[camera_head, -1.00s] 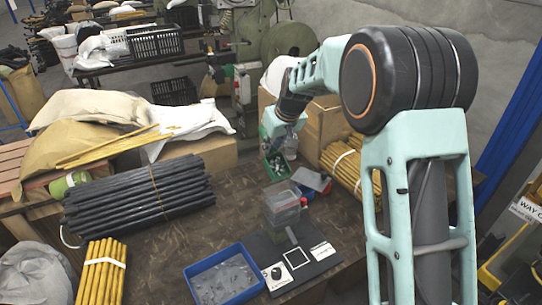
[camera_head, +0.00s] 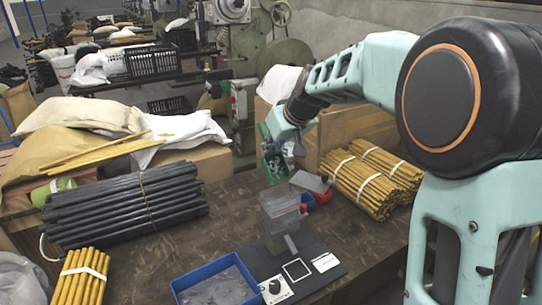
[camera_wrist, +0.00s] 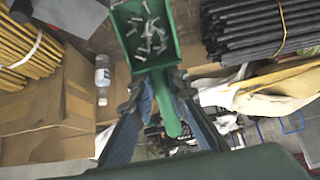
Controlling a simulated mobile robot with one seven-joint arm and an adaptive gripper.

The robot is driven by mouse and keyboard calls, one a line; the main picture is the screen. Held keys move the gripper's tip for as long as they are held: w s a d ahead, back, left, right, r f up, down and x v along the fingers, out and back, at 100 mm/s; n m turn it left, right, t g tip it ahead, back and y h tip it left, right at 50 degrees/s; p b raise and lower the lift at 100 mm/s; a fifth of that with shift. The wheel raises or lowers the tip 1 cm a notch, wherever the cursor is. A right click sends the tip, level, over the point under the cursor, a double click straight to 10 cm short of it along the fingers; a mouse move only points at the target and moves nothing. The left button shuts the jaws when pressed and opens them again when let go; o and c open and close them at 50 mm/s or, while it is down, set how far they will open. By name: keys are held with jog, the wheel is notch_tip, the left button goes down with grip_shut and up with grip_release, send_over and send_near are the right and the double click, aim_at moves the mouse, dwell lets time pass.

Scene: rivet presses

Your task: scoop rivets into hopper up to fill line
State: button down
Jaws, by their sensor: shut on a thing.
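My gripper (camera_wrist: 160,90) is shut on the handle of a green scoop (camera_wrist: 168,112). Several small silvery rivets (camera_wrist: 150,35) lie in the scoop's pan. In the head view, the scoop (camera_head: 272,160) hangs from my gripper (camera_head: 284,134) above the far part of the table, beyond the hopper. The clear hopper (camera_head: 280,204) stands on a dark press base (camera_head: 318,278), apart from the scoop. Its fill line and the level inside are too small to make out.
A blue tray (camera_head: 178,288) stands at the table's front. Small red and blue containers (camera_head: 322,196) and a grey plate (camera_head: 309,181) are close behind the hopper. Black rods (camera_head: 125,208) lie left, yellow rod bundles (camera_head: 372,180) right. Brown table (camera_head: 225,215) shows between.

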jog(key=shift+s+d+r+t+y+b, duration=0.15)
jog(key=shift+s+d+t+y+b, duration=0.4)
jog(key=shift+b, duration=3.2)
jog(key=shift+s+d+r+t+y+b, duration=0.3)
jog(key=shift+s+t+b, duration=0.35)
jog(key=shift+b, duration=3.1)
jog(key=shift+s+b, duration=0.1)
jog(key=shift+b, duration=1.15)
jog(key=shift+s+r+t+y, duration=0.1)
jog(key=shift+r+t+y, duration=0.1)
jog(key=shift+t+y, duration=0.1)
